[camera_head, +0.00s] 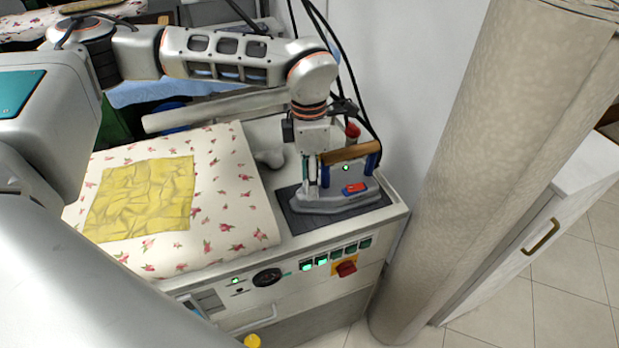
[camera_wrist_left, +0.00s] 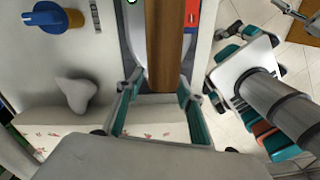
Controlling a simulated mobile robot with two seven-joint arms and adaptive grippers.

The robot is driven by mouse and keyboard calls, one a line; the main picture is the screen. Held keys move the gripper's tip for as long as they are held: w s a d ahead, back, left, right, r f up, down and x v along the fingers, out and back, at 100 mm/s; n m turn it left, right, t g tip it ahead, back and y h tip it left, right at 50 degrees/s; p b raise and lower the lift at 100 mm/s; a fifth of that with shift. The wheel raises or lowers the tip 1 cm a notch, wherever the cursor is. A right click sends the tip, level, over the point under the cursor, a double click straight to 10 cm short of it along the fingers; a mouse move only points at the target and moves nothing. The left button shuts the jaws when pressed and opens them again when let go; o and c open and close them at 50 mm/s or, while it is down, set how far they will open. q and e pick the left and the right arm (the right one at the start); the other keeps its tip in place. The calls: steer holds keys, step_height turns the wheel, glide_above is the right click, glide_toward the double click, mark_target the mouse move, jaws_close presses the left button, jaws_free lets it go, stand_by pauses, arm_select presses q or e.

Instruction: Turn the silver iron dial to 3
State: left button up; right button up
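The silver iron (camera_head: 335,197) rests flat on a dark pad (camera_head: 309,222) at the right end of the pressing table. It has a wooden handle (camera_head: 350,151) on blue posts and a red part (camera_head: 355,188) on top. My left gripper (camera_head: 318,178) points down at the iron's near-left side. In the left wrist view its fingers (camera_wrist_left: 157,91) are spread, with the wooden handle (camera_wrist_left: 165,45) showing between them; contact cannot be told. No dial numbers are readable on the iron. A blue knob (camera_wrist_left: 45,17) on an orange-brown base shows beside tick marks in the wrist view. My right gripper is not seen.
The table's front panel holds a black dial (camera_head: 267,278), lit green switches (camera_head: 321,259) and a red rotary switch (camera_head: 346,268). A yellow cloth (camera_head: 142,198) lies on the floral pad (camera_head: 230,217). A thick beige column (camera_head: 490,150) and white wall stand close on the right.

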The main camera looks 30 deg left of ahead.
arm_select(q)
steer(key=shift+r, duration=0.15)
step_height(320, 180, up, 12)
steer(key=shift+w+a, duration=0.15)
steer(key=shift+w, duration=0.05)
steer(key=shift+f, duration=0.2)
stand_by(0.5)
